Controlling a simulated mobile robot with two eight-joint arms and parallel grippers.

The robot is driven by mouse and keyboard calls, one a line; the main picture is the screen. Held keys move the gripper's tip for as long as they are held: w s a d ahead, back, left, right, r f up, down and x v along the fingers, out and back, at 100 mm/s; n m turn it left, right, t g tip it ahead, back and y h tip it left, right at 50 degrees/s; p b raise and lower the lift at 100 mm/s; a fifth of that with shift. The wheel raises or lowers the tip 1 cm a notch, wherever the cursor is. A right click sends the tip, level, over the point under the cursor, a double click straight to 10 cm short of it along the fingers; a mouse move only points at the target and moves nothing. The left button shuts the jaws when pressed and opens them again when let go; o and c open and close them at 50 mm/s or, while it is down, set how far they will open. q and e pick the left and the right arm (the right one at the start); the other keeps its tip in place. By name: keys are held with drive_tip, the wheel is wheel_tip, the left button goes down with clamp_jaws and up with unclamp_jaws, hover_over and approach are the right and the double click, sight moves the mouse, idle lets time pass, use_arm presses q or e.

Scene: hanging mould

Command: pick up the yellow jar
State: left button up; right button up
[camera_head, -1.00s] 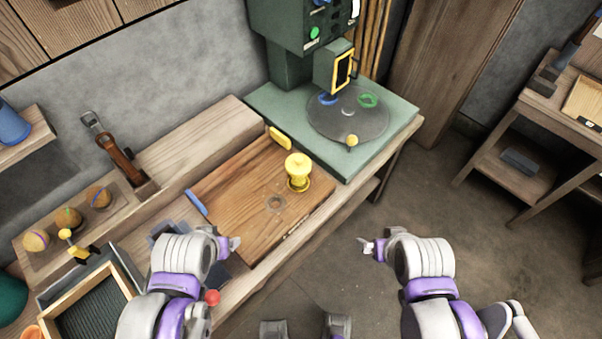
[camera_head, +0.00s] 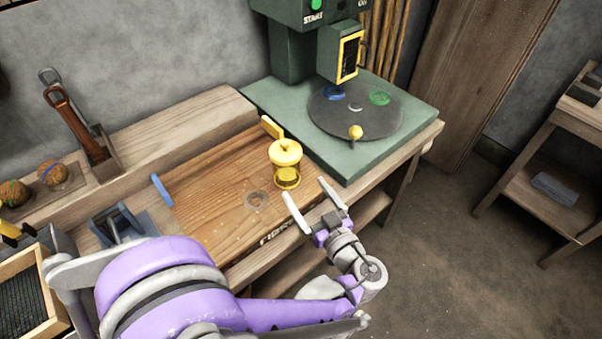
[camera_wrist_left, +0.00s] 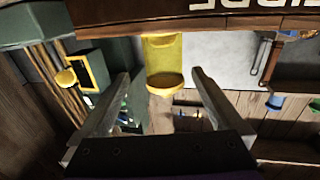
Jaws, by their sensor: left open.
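In the left wrist view the jar (camera_wrist_left: 163,65) appears upside down, beyond and between the open fingers (camera_wrist_left: 160,85). My right gripper is not in view.
A green machine base (camera_head: 350,140) with a round dark plate (camera_head: 353,115) and a yellow knob stands right behind the jar. A blue clip (camera_head: 161,190) is at the board's left edge. A wooden tray (camera_head: 30,290) is at lower left. Open floor lies to the right.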

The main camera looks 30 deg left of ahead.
sight(287, 144)
use_arm(q)
drive_tip(key=x, duration=0.4)
drive_tip(key=shift+s+a, duration=0.15)
drive_tip(key=shift+s, duration=0.05)
drive_tip(key=shift+b+x, duration=0.65)
drive_tip(key=shift+x, duration=2.1)
drive_tip(key=shift+s, duration=0.1)
drive_tip(key=shift+c, duration=0.3)
clamp_jaws()
wheel_tip(287, 144, up, 11)
drive_tip(key=p, duration=0.4)
drive_tip(key=shift+s+f, duration=0.1)
drive_tip(key=shift+f, duration=0.15)
drive_tip(key=s+d+r+p, duration=0.2)
drive_tip(key=d+r+p, duration=0.3)
drive_tip(key=r+p, duration=0.1)
drive_tip(key=shift+d+r+p, duration=0.3)
drive_tip(key=shift+r+p, duration=0.05)
drive_tip(key=shift+r, duration=0.5)
